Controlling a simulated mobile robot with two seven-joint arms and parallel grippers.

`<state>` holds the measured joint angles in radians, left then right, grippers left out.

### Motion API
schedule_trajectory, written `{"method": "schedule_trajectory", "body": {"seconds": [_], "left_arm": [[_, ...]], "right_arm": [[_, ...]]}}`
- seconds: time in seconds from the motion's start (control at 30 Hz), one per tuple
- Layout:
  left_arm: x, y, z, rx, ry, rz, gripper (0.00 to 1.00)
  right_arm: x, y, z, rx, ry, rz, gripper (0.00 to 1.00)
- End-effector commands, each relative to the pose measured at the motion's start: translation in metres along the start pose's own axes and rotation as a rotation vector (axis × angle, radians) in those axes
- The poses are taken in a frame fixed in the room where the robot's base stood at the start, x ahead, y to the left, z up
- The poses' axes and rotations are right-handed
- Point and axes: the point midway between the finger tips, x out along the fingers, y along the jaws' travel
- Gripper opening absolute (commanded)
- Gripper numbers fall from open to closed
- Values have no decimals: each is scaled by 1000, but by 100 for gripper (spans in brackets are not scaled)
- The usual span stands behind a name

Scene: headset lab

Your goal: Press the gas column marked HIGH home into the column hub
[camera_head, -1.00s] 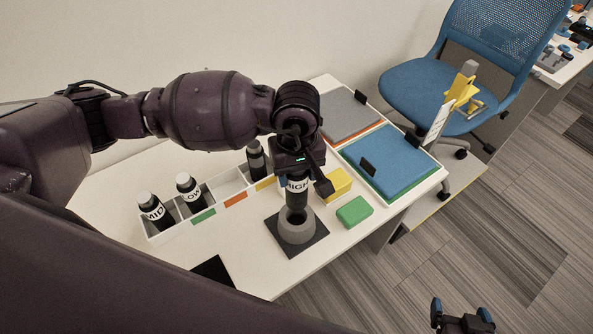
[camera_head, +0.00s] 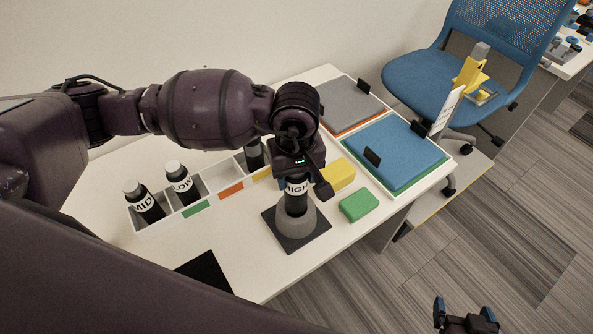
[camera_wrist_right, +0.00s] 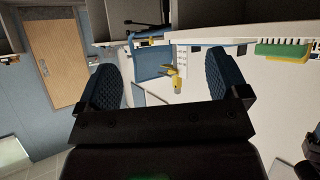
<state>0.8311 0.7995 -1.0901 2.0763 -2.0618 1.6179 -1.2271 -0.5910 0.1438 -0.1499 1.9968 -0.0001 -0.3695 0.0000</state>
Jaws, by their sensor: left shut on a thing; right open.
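The black gas column marked HIGH (camera_head: 296,190) stands upright, with its white band partly covered by my gripper. My left gripper (camera_head: 297,174) is shut on its upper end from above. The column's lower end is inside the grey column hub (camera_head: 296,222), which sits on a dark square plate (camera_head: 318,229). How deep the column sits inside the hub is hidden. My right gripper (camera_head: 466,316) is open and empty, over the floor at the bottom right; its blue fingers also show in the right wrist view (camera_wrist_right: 172,85).
A white rack (camera_head: 155,228) holds columns marked MID (camera_head: 148,206) and LOW (camera_head: 184,187), and another dark one (camera_head: 254,155). A yellow block (camera_head: 339,174) and green block (camera_head: 358,206) lie right of the hub. Blue (camera_head: 398,155) and grey (camera_head: 346,105) pads lie behind. A blue chair (camera_head: 435,90) stands beyond.

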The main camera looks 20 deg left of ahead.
Motion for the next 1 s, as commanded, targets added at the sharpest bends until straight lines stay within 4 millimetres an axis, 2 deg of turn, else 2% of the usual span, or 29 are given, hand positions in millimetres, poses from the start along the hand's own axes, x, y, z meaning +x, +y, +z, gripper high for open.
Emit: {"method": "schedule_trajectory", "body": {"seconds": [0.43,1.0], "left_arm": [[1,0,0,0,1,2,13],[2,0,0,0,1,2,13]], "right_arm": [[-4,1,16,3,-30,3,93],[3,-1,12,2,-13,0,93]]}}
